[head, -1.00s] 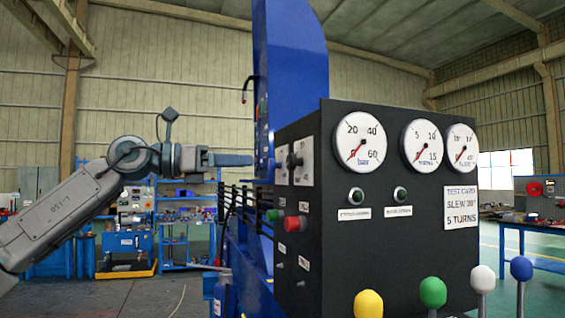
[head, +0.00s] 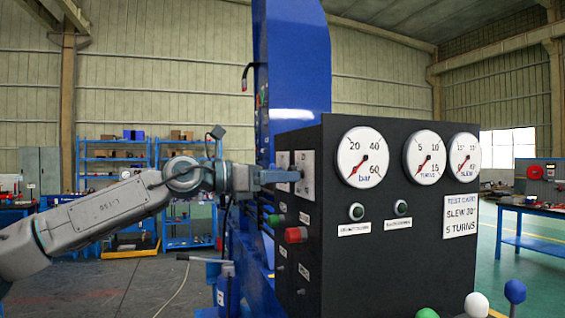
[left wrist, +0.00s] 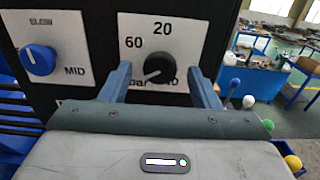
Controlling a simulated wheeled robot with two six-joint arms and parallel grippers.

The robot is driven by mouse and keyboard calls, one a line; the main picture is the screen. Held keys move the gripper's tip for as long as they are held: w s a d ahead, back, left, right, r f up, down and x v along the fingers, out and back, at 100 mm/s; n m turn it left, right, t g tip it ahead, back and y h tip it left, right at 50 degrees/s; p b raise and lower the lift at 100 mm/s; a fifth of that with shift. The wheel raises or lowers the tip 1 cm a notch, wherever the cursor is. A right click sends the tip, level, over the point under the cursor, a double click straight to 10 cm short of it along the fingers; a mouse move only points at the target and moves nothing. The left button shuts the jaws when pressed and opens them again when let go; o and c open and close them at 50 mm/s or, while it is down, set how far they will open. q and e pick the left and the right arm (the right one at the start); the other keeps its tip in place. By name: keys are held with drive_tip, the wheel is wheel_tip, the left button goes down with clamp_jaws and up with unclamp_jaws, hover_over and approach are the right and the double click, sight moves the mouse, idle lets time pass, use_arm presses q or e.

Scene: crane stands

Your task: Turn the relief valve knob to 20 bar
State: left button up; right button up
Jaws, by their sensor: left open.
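The relief valve knob (left wrist: 158,68) is black and round, on a white plate marked 20, 60 and bar, with another number partly hidden at lower right. Its pale pointer line points to the lower left. My left gripper (left wrist: 160,72) is open, with one blue-grey finger on each side of the knob in the left wrist view. I cannot tell whether the fingers touch it. In the head view my left gripper (head: 296,175) is at the side face of the black panel, and hides the knob. The bar gauge (head: 362,157) has its red needle at the lower left, near zero.
A blue knob (left wrist: 40,60) on a plate marked MID sits left of the relief knob. A red button (head: 296,235) and a green one (head: 273,221) stick out below my gripper. Levers with white (head: 476,305) and blue (head: 515,291) balls stand in front of the panel (head: 400,260).

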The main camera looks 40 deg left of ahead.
use_arm(q)
drive_tip(key=shift+w+d, duration=0.15)
drive_tip(key=shift+w, duration=0.1)
drive_tip(key=c, duration=1)
